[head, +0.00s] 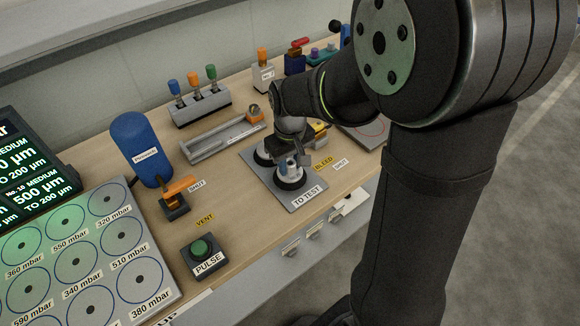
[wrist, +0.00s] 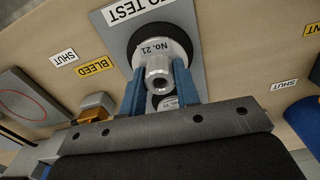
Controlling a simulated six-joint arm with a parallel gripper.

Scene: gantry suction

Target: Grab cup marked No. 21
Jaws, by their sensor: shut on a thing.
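The cup marked No. 21 (wrist: 152,46) is a black suction cup with a pale labelled top and a metal stem. In the head view the cup (head: 290,183) stands upright on the grey TO TEST plate (head: 309,187), at its near end. My gripper (wrist: 160,80) is shut on its metal stem, with one blue finger on each side. In the head view my gripper (head: 289,163) comes down over the cup from above. A second cup (head: 263,157) is just behind it on the same plate, partly hidden by my gripper.
A blue reservoir (head: 138,148) and an orange SHUT valve (head: 178,190) stand left of the plate. A yellow BLEED valve (head: 320,131) is close on the right. A grey tray (head: 222,138) lies behind. A green PULSE button (head: 202,251) and a pad of pressure circles (head: 75,262) are nearer.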

